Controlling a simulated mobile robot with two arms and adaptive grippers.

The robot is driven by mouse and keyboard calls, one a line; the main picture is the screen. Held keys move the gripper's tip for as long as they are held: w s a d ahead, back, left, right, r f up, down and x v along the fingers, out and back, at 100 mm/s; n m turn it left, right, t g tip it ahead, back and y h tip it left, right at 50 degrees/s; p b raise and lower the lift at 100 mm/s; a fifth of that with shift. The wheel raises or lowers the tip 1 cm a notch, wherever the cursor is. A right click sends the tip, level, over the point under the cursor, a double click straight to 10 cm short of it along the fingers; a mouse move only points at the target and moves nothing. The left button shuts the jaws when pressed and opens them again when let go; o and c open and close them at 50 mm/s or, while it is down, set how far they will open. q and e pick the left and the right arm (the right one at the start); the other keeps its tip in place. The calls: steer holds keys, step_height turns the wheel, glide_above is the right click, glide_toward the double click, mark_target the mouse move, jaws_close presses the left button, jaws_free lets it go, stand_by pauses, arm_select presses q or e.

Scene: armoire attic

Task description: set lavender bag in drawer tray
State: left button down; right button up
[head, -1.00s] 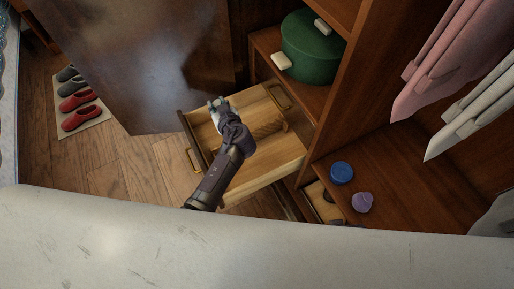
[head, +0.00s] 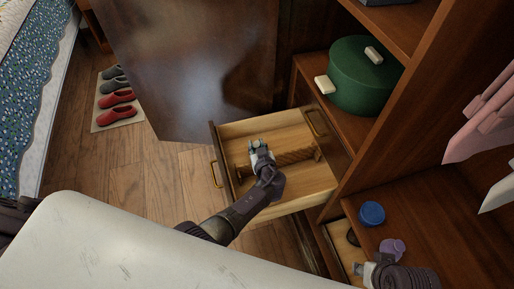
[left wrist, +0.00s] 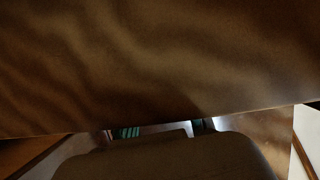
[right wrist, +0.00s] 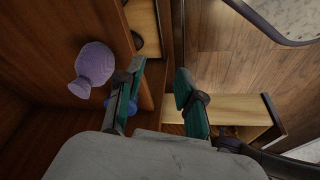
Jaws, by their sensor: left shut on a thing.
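The lavender bag (head: 393,249) is a small purple pouch on the armoire floor, also in the right wrist view (right wrist: 94,66). My right gripper (head: 362,268) is open and empty beside it; the bag is left of its fingers in the right wrist view (right wrist: 158,88). My left gripper (head: 258,147) is over the open wooden drawer (head: 295,190), at a brown ribbed tray-like piece (head: 298,156). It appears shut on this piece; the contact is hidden. A brown banded surface (left wrist: 160,60) fills most of the left wrist view and covers the fingertips.
A blue round tin (head: 372,213) stands near the bag. A green round box (head: 362,78) sits on the shelf above. A dark door panel (head: 190,65) stands behind the drawer. Slippers (head: 118,97) lie on a floor mat. Pale garments hang at the right.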

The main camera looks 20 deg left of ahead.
arm_select(q)
steer(key=shift+f, duration=0.15)
arm_select(e)
steer(key=shift+s+r, duration=0.1)
steer(key=shift+r, duration=0.15)
